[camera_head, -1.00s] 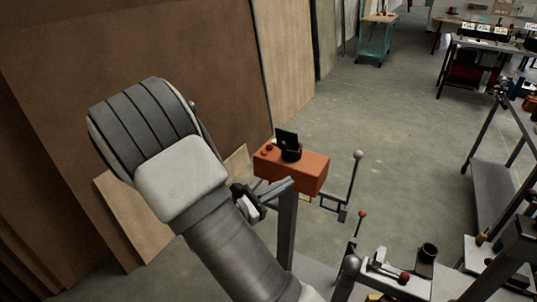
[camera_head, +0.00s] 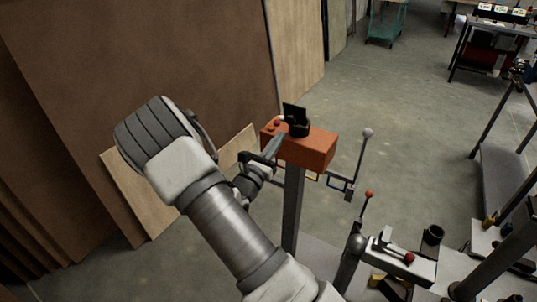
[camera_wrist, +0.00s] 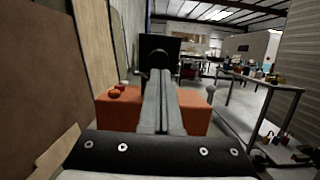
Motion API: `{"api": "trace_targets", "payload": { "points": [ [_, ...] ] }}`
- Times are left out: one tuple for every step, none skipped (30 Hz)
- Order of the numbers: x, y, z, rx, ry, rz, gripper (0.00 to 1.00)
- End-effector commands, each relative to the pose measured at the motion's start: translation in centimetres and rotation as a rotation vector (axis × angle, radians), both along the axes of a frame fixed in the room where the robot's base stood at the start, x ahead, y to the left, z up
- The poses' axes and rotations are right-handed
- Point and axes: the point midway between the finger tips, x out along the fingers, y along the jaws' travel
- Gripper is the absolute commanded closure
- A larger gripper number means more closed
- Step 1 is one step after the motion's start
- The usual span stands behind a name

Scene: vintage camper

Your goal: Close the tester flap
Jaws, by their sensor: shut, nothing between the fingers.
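The tester is an orange box (camera_head: 312,150) on a grey post, with red buttons at its left end. Its black flap (camera_head: 294,111) stands upright and open above a round black part (camera_head: 299,128) on top of the box. The flap also shows as a dark square in the wrist view (camera_wrist: 173,45). My gripper (camera_head: 281,141) is shut and empty at the near left side of the box. In the wrist view its closed fingers (camera_wrist: 160,78) point over the box towards the round black part and flap. I cannot tell whether the fingertips touch them.
Brown and pale panels (camera_head: 170,70) lean along the left. A lever with a grey ball (camera_head: 368,133) stands right of the box, and a red-tipped lever (camera_head: 369,195) is nearer. A metal frame (camera_head: 490,135) stands at right. The floor behind the box is open.

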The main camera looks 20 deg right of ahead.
Motion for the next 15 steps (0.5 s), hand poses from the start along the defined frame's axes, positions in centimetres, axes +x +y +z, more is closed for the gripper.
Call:
{"api": "trace_targets", "payload": {
  "points": [
    [0.5, -0.8, 0.2, 0.000, -0.003, -0.003, 1.00],
    [0.8, -1.2, 0.4, 0.000, -0.004, -0.003, 1.00],
    [1.2, -1.7, 0.5, 0.000, -0.003, -0.003, 1.00],
    [1.4, -1.9, 0.6, 0.000, -0.001, -0.002, 1.00],
    [1.6, -2.2, 0.7, 0.000, 0.000, -0.002, 1.00],
    [1.9, -2.5, 0.8, 0.000, -0.002, -0.002, 1.00],
    [2.1, -2.7, 0.9, 0.000, -0.002, -0.002, 1.00],
    [2.2, -2.8, 1.0, 0.000, -0.002, -0.001, 1.00],
    [2.3, -3.0, 1.1, -0.001, -0.001, 0.000, 1.00],
    [2.4, -3.1, 1.1, 0.000, 0.000, 0.000, 1.00],
    [2.5, -3.2, 1.1, 0.000, 0.000, 0.000, 1.00],
    [2.5, -3.2, 1.1, 0.000, 0.000, 0.000, 1.00],
    [2.5, -3.3, 1.2, 0.000, 0.000, 0.000, 1.00],
    [2.5, -3.3, 1.2, 0.000, 0.000, 0.000, 1.00],
    [2.5, -3.3, 1.2, 0.000, 0.000, 0.000, 1.00]
  ]
}}
